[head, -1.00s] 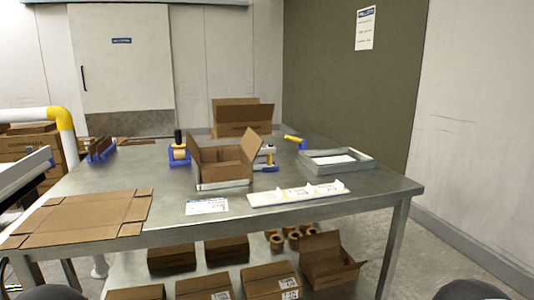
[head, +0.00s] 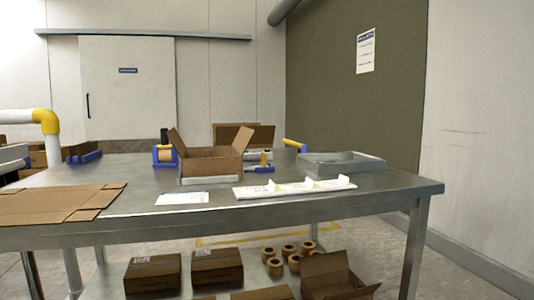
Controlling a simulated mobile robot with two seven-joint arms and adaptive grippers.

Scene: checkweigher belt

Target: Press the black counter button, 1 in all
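No black counter button can be made out in the head view. A metal packing table (head: 330,206) fills the middle of the view. Neither of my grippers shows in the head view now, so I cannot see their state.
On the table are a flattened carton (head: 60,204), an open carton (head: 212,164), a grey tray (head: 340,165), a white strip (head: 294,188), a paper sheet (head: 183,198) and a tape dispenser (head: 164,155). Cartons (head: 152,274) and tape rolls (head: 274,266) sit below. A yellow-and-white rail (head: 46,122) stands left.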

